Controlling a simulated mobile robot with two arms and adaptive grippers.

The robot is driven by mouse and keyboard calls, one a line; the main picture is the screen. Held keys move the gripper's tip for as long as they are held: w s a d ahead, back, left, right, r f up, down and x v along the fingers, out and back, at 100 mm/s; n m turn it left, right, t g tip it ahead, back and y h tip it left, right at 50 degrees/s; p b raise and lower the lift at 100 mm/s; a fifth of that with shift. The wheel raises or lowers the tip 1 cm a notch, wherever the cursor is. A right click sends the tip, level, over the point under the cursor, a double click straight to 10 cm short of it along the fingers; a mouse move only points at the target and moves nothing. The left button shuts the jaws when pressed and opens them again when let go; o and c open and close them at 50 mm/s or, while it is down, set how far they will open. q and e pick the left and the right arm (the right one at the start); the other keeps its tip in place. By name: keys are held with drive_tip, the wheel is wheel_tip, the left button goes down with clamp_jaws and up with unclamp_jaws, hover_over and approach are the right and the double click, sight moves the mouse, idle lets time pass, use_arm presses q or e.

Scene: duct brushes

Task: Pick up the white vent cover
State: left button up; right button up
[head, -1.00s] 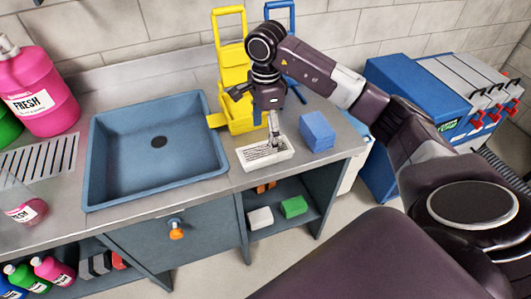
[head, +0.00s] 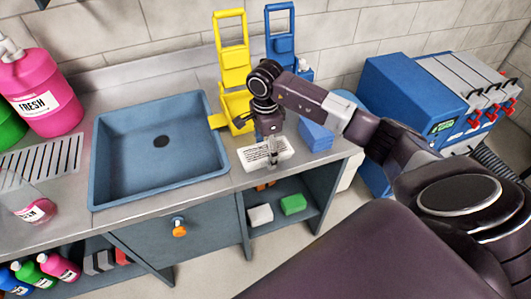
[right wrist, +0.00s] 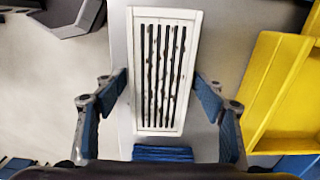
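The white vent cover (head: 250,156) lies flat on the grey counter to the right of the sink, near the front edge. It is a rectangular plate with dark slots. In the right wrist view the vent cover (right wrist: 144,118) lies lengthwise between the fingers, with a gap on both sides. My right gripper (head: 272,160) is over the vent cover and hides part of it in the head view. In the right wrist view the right gripper (right wrist: 160,80) is open and empty, its blue pads on either side of the plate. My left gripper is not in view.
A blue block (head: 316,136) sits right of the vent cover. A yellow dustpan-like piece (head: 232,65) and a blue one (head: 280,45) stand behind. The blue sink (head: 160,165) is to the left. Below is an open shelf with a white block (head: 260,215) and a green block (head: 293,203).

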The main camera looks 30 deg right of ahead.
drive_tip(key=c, duration=1.1)
drive_tip(key=shift+r, duration=0.15)
wheel_tip(320, 180, up, 12)
drive_tip(key=b, duration=0.3)
wheel_tip(320, 180, up, 8)
drive_tip(key=p, duration=0.1)
hover_over(265, 150)
drive_tip(key=shift+s, duration=0.1)
drive_tip(key=o, duration=0.7)
drive_tip(key=c, duration=0.4)
